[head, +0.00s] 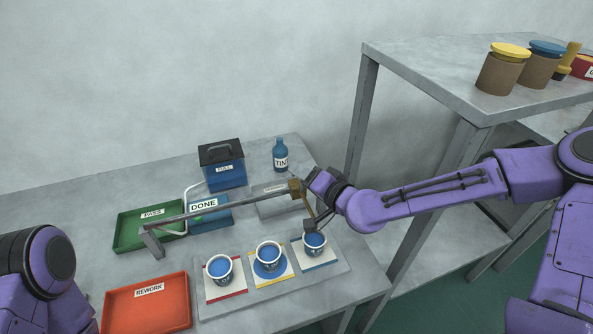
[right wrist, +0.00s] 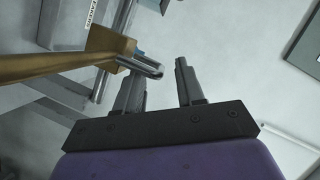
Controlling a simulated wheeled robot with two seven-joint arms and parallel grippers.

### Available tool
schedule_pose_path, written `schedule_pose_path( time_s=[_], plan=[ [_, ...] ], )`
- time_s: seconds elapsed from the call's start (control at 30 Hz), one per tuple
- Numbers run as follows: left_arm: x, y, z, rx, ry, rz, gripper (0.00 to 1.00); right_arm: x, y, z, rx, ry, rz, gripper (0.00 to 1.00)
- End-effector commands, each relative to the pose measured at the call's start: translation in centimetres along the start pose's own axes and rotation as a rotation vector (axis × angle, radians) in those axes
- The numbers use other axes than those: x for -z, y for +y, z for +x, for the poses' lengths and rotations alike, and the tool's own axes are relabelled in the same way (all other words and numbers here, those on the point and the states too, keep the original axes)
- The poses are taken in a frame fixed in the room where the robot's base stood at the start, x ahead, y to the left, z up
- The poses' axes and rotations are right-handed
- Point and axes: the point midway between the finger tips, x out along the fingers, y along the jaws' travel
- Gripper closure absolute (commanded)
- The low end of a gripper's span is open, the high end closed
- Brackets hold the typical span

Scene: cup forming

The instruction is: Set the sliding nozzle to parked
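The sliding nozzle has a brass-brown block (head: 295,186) at the right end of a grey rail (head: 222,208). A thin arm runs down from there to a dark head (head: 310,225) over the right-hand cup (head: 315,242). My right gripper (head: 312,182) is just right of the block, partly hidden by its own wrist. In the right wrist view its two fingers (right wrist: 160,82) stand apart with an empty gap. The brass block (right wrist: 110,45) and a metal rod are close by the left finger; I cannot tell whether they touch. My left gripper is out of view.
Two more cups (head: 220,269) stand on coloured cards on a grey board. A green PASS tray (head: 128,231), red REWORK tray (head: 160,318), blue DONE box (head: 215,217), blue lidded box (head: 224,176) and TINT bottle (head: 280,156) surround the rail. A tall shelf (head: 420,60) stands right.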

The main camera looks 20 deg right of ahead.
Motion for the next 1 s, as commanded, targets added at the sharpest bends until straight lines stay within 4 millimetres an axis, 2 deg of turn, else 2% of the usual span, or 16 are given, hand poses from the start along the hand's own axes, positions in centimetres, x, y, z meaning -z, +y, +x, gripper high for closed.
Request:
schedule_pose_path(
  time_s=[0.1, 0.2, 0.47, 0.5, 0.6, 1.0],
  plan=[
    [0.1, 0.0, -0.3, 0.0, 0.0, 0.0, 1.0, 0.1, 0.0, 1.8, -0.003, 0.0, -0.001, 0.62],
    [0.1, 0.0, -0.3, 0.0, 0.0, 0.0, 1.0, 0.1, 0.0, 2.6, -0.001, 0.001, 0.0, 0.62],
    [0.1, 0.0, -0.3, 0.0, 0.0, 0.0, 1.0, 0.2, 0.1, 2.8, -0.002, 0.004, 0.001, 0.62],
    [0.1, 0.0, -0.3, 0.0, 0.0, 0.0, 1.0, 0.2, 0.1, 2.8, -0.002, 0.004, 0.001, 0.68],
    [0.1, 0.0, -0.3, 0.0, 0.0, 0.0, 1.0, 0.2, 0.1, 2.8, -0.002, 0.004, 0.001, 1.0],
    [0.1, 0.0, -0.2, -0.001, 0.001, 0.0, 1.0, 0.3, 0.1, 3.3, -0.013, 0.022, 0.005, 1.0]
  ],
)
